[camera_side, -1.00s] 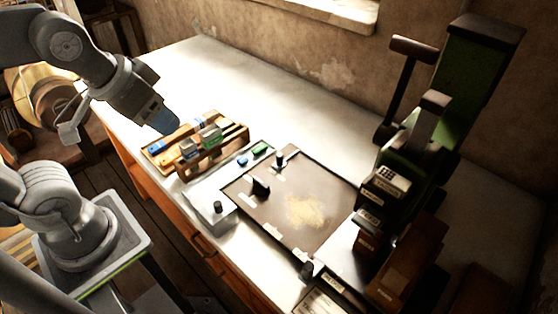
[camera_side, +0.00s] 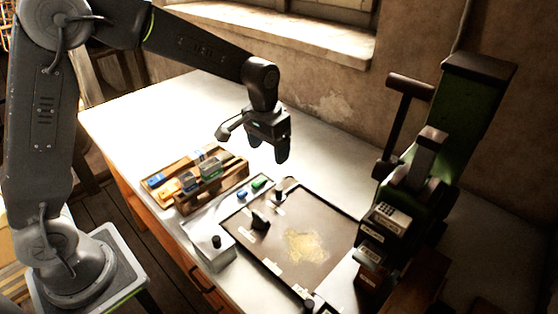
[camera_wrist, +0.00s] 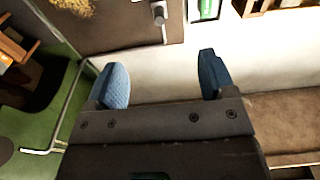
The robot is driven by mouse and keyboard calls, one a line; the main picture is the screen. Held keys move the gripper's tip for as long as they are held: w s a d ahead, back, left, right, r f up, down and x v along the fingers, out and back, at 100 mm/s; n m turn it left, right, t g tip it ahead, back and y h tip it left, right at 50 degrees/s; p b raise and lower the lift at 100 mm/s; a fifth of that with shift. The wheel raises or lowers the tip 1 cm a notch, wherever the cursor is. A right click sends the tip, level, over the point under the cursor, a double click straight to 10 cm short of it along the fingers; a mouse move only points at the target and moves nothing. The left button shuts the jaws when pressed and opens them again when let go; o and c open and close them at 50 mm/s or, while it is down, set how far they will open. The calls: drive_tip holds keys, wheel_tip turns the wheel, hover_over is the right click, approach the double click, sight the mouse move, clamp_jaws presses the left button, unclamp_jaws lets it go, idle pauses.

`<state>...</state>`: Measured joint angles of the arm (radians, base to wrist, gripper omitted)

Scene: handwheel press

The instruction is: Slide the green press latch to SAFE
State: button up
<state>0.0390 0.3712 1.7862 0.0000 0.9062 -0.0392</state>
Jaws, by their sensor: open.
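A small green slider (camera_side: 259,183), which looks like the latch, sits on the pale panel beside a blue one (camera_side: 242,195). It also shows at the top edge of the wrist view (camera_wrist: 207,9), partly cut off; I cannot read its marking. My gripper (camera_side: 268,148) points down above the table behind the panel, apart from the slider. Its two blue-tipped fingers are spread and empty, also in the wrist view (camera_wrist: 163,81). The green press (camera_side: 474,95) stands at the right.
A dark-rimmed tray (camera_side: 325,210) with a sandy pile (camera_side: 305,245) and upright knobs lies right of the panel. A wooden rack (camera_side: 185,205) with blocks stands left. The wall and window sill (camera_side: 300,32) are behind. The back left of the table is clear.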

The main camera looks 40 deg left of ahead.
hover_over(280, 188)
drive_tip(key=shift+g, duration=0.4)
wheel_tip(280, 188, down, 6)
drive_tip(key=shift+s+a+f, duration=0.1)
wheel_tip(280, 188, down, 9)
drive_tip(key=shift+f, duration=0.2)
drive_tip(key=shift+c, duration=0.2)
drive_tip(key=c, duration=1.3)
drive_tip(key=shift+o, duration=0.2)
drive_tip(key=shift+d, duration=1.5)
